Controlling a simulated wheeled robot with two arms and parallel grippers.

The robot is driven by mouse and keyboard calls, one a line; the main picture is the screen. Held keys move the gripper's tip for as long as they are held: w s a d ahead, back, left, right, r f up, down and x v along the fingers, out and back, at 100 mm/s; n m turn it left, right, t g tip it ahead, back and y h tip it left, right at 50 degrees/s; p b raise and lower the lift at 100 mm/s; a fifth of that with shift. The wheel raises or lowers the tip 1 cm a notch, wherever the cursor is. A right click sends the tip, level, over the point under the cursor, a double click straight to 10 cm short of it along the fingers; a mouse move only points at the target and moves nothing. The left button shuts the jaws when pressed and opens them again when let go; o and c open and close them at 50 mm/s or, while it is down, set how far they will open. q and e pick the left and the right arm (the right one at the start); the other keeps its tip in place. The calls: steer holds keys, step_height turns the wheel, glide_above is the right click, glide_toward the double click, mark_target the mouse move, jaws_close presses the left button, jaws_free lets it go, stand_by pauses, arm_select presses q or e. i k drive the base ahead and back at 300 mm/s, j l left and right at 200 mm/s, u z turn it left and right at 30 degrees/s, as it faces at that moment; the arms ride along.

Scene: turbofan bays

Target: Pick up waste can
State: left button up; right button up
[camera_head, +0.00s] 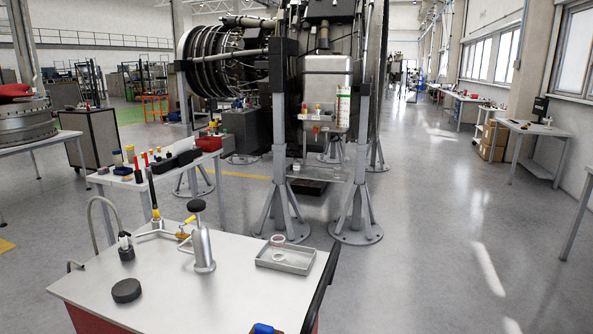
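Neither of my grippers shows in the head view. No object can be clearly identified as the waste can. A silver metal canister (204,250) with a dark round top stands upright on the near white-topped cart (200,300). A thin pipe with yellow fittings (184,232) is beside it.
A black disc (126,290) and a shallow grey tray (286,258) with white rings are on the cart. A second table (150,185) holds bottles and a red box. An engine on grey stands (355,215) is behind. The floor (440,240) at right is open.

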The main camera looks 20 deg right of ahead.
mark_target(296, 164)
steer(key=l+z, duration=0.2)
steer(key=i+l+z, duration=0.25)
steer(key=l, duration=0.15)
steer(key=i+l+z, duration=0.25)
steer(key=i+l, duration=0.35)
steer(key=l, duration=0.15)
steer(key=i+l+z, duration=0.3)
steer(key=i+l, duration=0.3)
steer(key=i+l+z, duration=0.25)
steer(key=i+l, duration=0.2)
steer(key=i, duration=0.3)
steer(key=i+j+u, duration=0.2)
steer(key=i+u, duration=0.15)
steer(key=i, duration=0.25)
steer(key=i+u, duration=0.35)
steer(key=i, duration=0.25)
steer(key=i+l+u, duration=0.15)
steer(key=i+u, duration=0.2)
steer(key=i, duration=0.25)
steer(key=i+l+u, duration=0.35)
steer(key=i, duration=0.2)
steer(key=i+j+u, duration=0.1)
steer(key=i+u, duration=0.15)
steer(key=i, duration=1.1)
steer(key=i+j+z, duration=0.45)
steer(key=i, duration=0.2)
steer(key=i+j+z, duration=0.45)
steer(key=i, duration=0.65)
